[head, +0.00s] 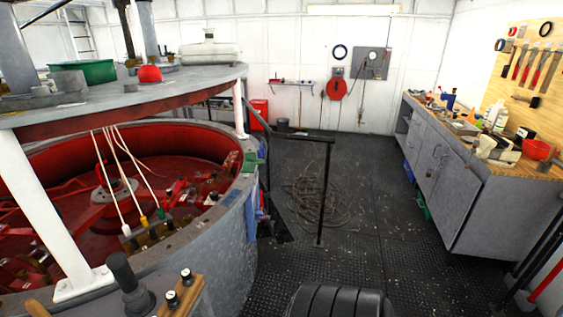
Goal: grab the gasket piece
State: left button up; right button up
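I cannot pick out a gasket piece with certainty in the head view. A dark ring (340,51) hangs on the white back wall, but I cannot tell if it is a gasket. Many small items lie on the right-hand workbench (440,175), too small to name surely. Neither of my grippers shows in the head view.
A large round grey machine (225,245) with a red interior fills the left. A black handrail (325,190) stands beside it. Coiled rope or cable (318,200) lies on the deck. The dark floor (395,250) between railing and workbench is clear. Tools hang on a wooden board (540,80).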

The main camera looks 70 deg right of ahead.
aim_at(248, 167)
jog(key=z, duration=1.95)
jog(key=i+l+u, duration=0.1)
jog(key=i+l, duration=0.2)
